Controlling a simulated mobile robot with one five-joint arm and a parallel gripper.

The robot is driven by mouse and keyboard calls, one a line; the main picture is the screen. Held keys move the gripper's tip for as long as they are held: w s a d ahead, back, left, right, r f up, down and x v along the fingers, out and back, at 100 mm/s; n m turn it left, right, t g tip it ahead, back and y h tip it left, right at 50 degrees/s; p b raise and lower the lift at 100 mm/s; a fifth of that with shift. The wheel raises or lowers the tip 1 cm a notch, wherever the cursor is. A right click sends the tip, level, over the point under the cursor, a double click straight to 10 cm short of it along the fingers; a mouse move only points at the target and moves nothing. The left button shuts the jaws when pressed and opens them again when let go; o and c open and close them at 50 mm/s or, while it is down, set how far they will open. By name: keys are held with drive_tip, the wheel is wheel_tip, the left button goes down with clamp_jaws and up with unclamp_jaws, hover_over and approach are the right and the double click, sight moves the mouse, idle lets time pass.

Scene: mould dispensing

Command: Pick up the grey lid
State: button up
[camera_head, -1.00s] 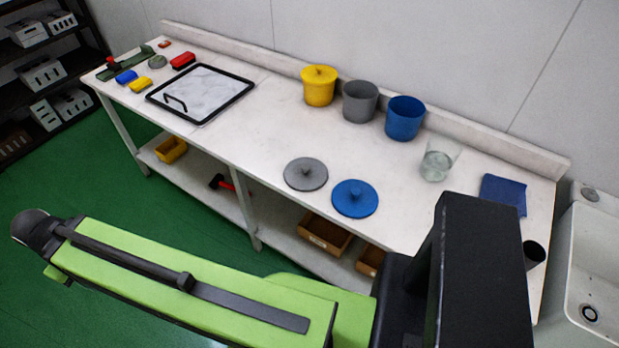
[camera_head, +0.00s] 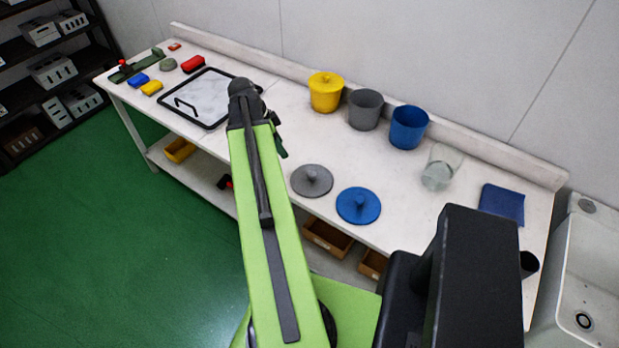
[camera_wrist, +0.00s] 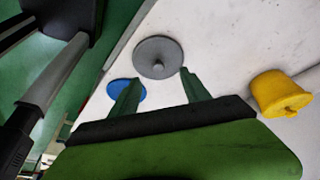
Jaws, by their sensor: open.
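The grey lid (camera_head: 322,186), a flat disc with a small knob, lies flat on the white table near its front edge. It also shows in the wrist view (camera_wrist: 170,45), just beyond my fingertips. My gripper (camera_wrist: 159,79) is open and empty, its two green fingers apart, with the lid's knob seen ahead between them. It does not appear to touch the lid. In the head view my gripper is mostly hidden behind my arm. The blue lid (camera_head: 371,212) lies right beside the grey lid; in the wrist view it (camera_wrist: 117,90) is partly behind the left finger.
A yellow lidded pot (camera_head: 326,97), a grey pot (camera_head: 364,114) and a blue pot (camera_head: 408,132) stand along the back. A clear cup (camera_head: 440,172) and blue cloth (camera_head: 502,203) are to the right. A black-rimmed tray (camera_head: 232,113) is at left. Tabletop between lids and pots is clear.

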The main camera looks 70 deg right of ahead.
drive_tip(key=s+d+m, duration=0.2)
drive_tip(key=s, duration=0.1)
drive_tip(key=b, duration=1.2)
hover_over(310, 174)
drive_tip(key=w, duration=0.2)
drive_tip(key=f, duration=0.7)
drive_tip(key=a+f, duration=0.1)
drive_tip(key=f, duration=0.3)
drive_tip(key=shift+s+d, duration=0.1)
drive_tip(key=shift+p, duration=0.3)
drive_tip(key=b+x, duration=0.5)
drive_tip(key=shift+f, duration=0.15)
drive_tip(key=shift+c, duration=0.3)
clamp_jaws()
